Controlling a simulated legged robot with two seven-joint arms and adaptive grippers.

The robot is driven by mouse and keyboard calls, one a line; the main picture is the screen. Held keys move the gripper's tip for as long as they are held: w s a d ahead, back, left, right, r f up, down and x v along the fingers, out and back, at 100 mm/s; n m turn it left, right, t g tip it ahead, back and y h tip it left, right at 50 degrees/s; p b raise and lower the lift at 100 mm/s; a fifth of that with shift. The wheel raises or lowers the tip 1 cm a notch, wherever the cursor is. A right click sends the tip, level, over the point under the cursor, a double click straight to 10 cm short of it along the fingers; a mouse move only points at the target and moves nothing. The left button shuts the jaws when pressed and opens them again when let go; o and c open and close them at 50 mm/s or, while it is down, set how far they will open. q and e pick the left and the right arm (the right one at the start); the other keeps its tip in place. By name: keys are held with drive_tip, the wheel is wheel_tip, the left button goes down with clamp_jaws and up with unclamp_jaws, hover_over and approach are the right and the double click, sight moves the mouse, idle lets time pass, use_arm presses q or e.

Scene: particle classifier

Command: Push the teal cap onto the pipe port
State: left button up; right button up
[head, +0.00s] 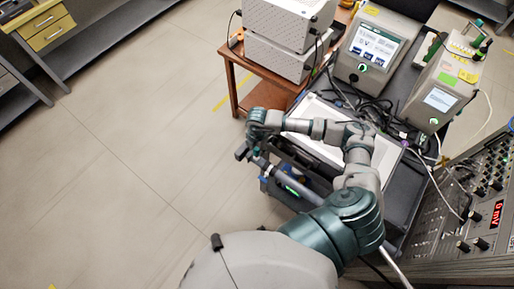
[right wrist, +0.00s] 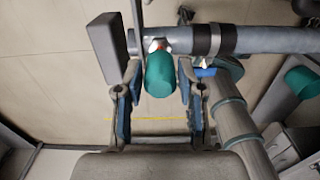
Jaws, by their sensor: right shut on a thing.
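The teal cap (right wrist: 160,76) is between the two blue-padded fingers of my right gripper (right wrist: 160,82) in the right wrist view, and the gripper is shut on it. The cap's upper end meets a small white and red part (right wrist: 157,45) on the side of the grey pipe (right wrist: 270,40). I cannot tell how far the cap sits over the port. In the head view my right gripper (head: 254,143) is at the left end of the pipe (head: 292,185); the cap is too small to make out there. My left gripper is not in view.
A dark cart (head: 402,205) with cables and instruments stands under and right of my arm. A wooden table (head: 262,97) with stacked white boxes (head: 283,57) is behind. A rack panel (head: 470,215) stands at the right. The floor at left is clear.

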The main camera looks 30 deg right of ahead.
drive_tip(key=shift+f+b, duration=1)
drive_tip(key=shift+f, duration=0.4)
drive_tip(key=o, duration=1.1)
drive_tip(key=shift+r, duration=0.1)
wheel_tip(320, 180, up, 12)
drive_tip(key=shift+f, duration=0.15)
